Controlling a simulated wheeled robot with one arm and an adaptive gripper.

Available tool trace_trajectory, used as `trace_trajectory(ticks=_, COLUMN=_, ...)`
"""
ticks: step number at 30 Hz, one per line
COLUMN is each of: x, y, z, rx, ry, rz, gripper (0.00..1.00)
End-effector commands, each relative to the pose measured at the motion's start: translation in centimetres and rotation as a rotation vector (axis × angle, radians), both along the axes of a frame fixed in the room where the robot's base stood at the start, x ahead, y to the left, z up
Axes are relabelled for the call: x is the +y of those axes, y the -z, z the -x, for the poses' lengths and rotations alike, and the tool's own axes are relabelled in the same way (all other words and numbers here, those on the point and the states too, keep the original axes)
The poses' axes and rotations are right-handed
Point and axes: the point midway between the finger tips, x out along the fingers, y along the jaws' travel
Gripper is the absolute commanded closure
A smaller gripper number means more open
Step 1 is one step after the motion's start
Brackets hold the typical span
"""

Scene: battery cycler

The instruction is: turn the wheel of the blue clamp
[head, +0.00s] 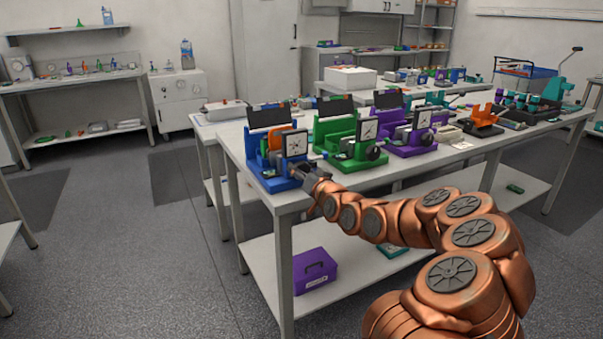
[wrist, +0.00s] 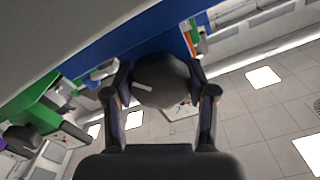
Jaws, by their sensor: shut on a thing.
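The blue clamp (head: 254,162) stands on the near left corner of the white table, with an orange part and a white square dial plate (head: 295,143) on its front. My gripper (head: 304,172) is at the lower right of this clamp. In the wrist view, my gripper (wrist: 162,98) is shut on a dark round wheel (wrist: 158,80), one finger on each side of it. The wheel has a light mark on its face. The blue clamp body (wrist: 135,40) lies behind the wheel. In the head view the wheel is hidden by my gripper.
A green clamp (head: 333,133) and a purple clamp (head: 398,135) stand to the right on the same table (head: 285,200). An orange device (head: 484,122) sits farther right. A purple box (head: 313,270) lies on the lower shelf. The floor left of the table is clear.

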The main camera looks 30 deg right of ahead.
Motion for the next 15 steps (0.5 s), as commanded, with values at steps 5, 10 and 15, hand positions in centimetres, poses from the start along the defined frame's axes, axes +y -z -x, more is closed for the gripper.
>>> trace_trajectory(ticks=5, x=0.00, y=-0.05, z=0.00, rx=-0.002, ry=0.000, rz=-0.013, gripper=0.79)
trace_trajectory(ticks=10, x=0.01, y=-0.06, z=0.00, rx=-0.002, ry=0.000, rz=-0.013, gripper=0.79)
trace_trajectory(ticks=15, x=0.01, y=-0.06, z=0.00, rx=-0.001, ry=0.000, rz=-0.012, gripper=0.39)
